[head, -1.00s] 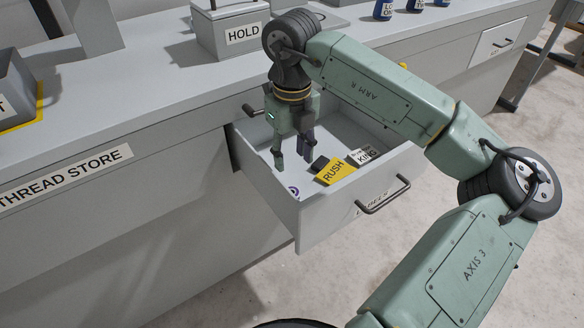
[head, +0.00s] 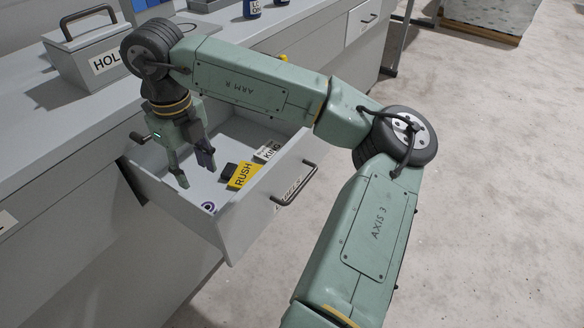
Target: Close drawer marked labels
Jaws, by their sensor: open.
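The labels drawer (head: 233,232) is pulled well out of the grey bench, with a dark bar handle (head: 294,185) on its front. The label beneath the handle is partly hidden by it. Inside lie a yellow RUSH card (head: 243,176), a white card (head: 268,152) reading KING in part, a dark block and a purple-marked roll (head: 208,208). My gripper (head: 194,176) is open and points down over the drawer's inner left part, apart from the handle. I cannot tell whether its fingertips are below the drawer's rim.
A grey HOLD box (head: 85,62) with a handle stands on the bench top. Another drawer (head: 364,18) at the far right is shut. Open concrete floor (head: 480,180) lies to the right of the drawer.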

